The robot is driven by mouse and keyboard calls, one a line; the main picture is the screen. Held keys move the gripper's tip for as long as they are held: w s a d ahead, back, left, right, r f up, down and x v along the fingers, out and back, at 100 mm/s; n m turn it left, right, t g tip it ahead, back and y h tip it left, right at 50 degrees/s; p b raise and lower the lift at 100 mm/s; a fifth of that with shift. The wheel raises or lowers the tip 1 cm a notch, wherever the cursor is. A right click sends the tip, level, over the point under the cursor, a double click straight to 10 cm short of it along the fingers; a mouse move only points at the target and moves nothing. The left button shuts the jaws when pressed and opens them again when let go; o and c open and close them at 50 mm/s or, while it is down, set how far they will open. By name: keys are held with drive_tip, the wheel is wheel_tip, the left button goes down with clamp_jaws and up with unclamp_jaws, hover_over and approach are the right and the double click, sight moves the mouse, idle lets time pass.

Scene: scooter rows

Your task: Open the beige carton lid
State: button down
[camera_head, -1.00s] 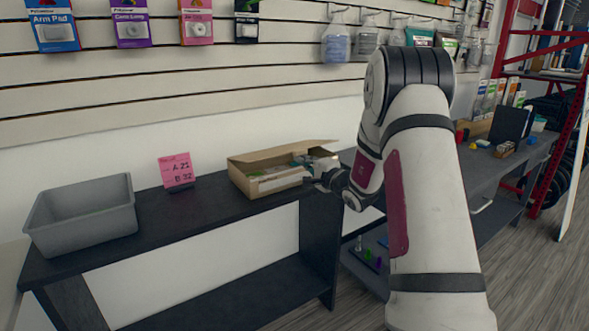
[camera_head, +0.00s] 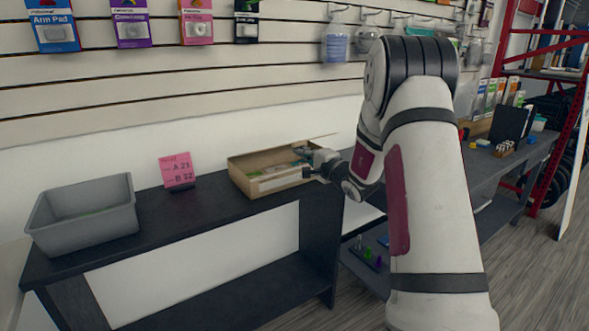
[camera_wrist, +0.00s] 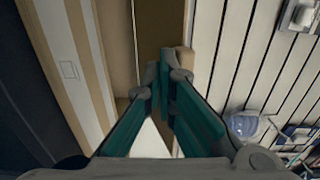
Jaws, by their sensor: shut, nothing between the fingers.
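The beige carton (camera_head: 275,183) stands on the dark shelf top, with small items visible inside. Its lid (camera_head: 322,138) is raised at the back right and shows nearly edge-on, so its exact angle is hard to tell. My gripper (camera_head: 308,171) is at the carton's right end, near the rim; I cannot tell whether it touches the carton. In the wrist view my gripper (camera_wrist: 164,72) has its teal fingers together at the tips, with nothing between them. The carton's pale wall (camera_wrist: 75,70) shows to the left there, and a brown panel lies beyond the fingertips.
A grey bin (camera_head: 60,233) stands on the left of the shelf top. A pink sign (camera_head: 177,169) stands between bin and carton. The slatted wall (camera_head: 200,95) with hanging goods rises behind. My arm hides part of the counter at right.

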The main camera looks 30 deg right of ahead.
drive_tip(key=r, duration=0.3)
drive_tip(key=shift+w+r+p, duration=0.2)
drive_tip(key=shift+w+p, duration=0.1)
drive_tip(key=shift+w, duration=0.05)
drive_tip(key=shift+w+r, duration=0.1)
idle(0.4)
drive_tip(key=shift+w+r, duration=1.65)
drive_tip(key=shift+w+a, duration=0.1)
drive_tip(key=shift+w+r+b, duration=0.2)
drive_tip(key=shift+w+b, duration=0.05)
drive_tip(key=shift+w, duration=0.55)
drive_tip(key=shift+w+r+b, duration=0.2)
drive_tip(key=shift+w+b, duration=0.1)
drive_tip(key=shift+w, duration=0.5)
drive_tip(key=shift+w+r+b, duration=0.2)
drive_tip(key=shift+w+b, duration=0.05)
drive_tip(key=shift+w, duration=0.55)
drive_tip(key=shift+w+a+r+b, duration=0.1)
drive_tip(key=shift+w+b, duration=0.2)
drive_tip(key=shift+w, duration=0.95)
drive_tip(key=shift+w+a+r+b, duration=0.1)
drive_tip(key=shift+w+b, duration=0.15)
drive_tip(key=shift+w, duration=1)
